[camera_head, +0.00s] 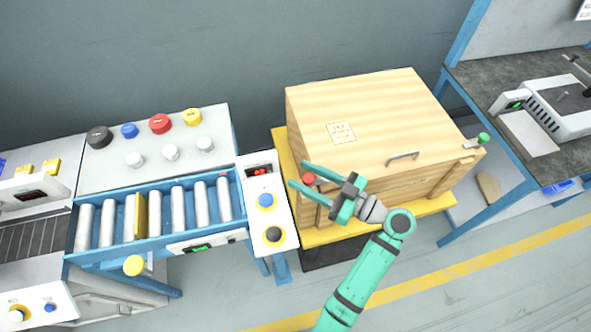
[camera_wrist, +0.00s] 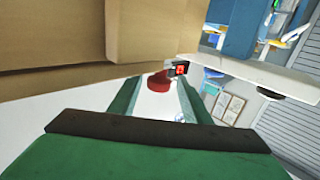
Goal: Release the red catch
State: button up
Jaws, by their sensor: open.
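The red catch (camera_head: 309,179) is a round red knob at the front left corner of a wooden crate (camera_head: 375,105). My gripper (camera_head: 298,173) is open, with one finger on each side of the red knob in the head view. In the wrist view the red knob (camera_wrist: 158,82) shows between the fingertips of my gripper (camera_wrist: 157,92), near their far ends. I cannot tell whether a finger touches it. A green catch (camera_head: 483,138) sits at the crate's front right corner. Part of the crate's front is hidden behind my gripper.
The crate has a grey handle (camera_head: 403,156) and stands on a yellow platform (camera_head: 283,155). A white control panel (camera_head: 268,215) with blue and black buttons stands close left. A roller conveyor (camera_head: 160,215) lies beyond it. A dark-topped bench (camera_head: 520,80) is at right.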

jog(key=shift+x, duration=1.65)
jog(key=shift+w, duration=0.15)
jog(key=c, duration=1.1)
jog(key=shift+o, duration=0.2)
jog(key=shift+d+t, duration=0.1)
jog(key=shift+t, duration=0.2)
jog(key=m+t+h, duration=0.4)
jog(key=w+d+m+t+h, duration=0.1)
jog(key=t+h, duration=0.1)
jog(key=shift+w+m, duration=0.1)
jog(key=shift+m, duration=0.3)
jog(key=shift+w+d+m+t+h, duration=0.1)
jog(key=shift+d+m+t+h, duration=0.25)
jog(key=shift+m+h, duration=0.5)
jog(key=shift+w+d+m+t+h, duration=0.15)
jog(key=shift+m+t+h, duration=0.45)
jog(key=shift+h, duration=0.55)
jog(key=shift+w+d+m+t+h, duration=0.1)
jog(key=shift+d+m+t+h, duration=0.15)
jog(key=shift+m+t+h, duration=0.55)
jog(key=shift+d+g+h, duration=0.1)
jog(key=shift+g+h, duration=0.15)
jog(key=shift+h, duration=0.35)
jog(key=o, duration=1.1)
jog(key=shift+c, duration=0.2)
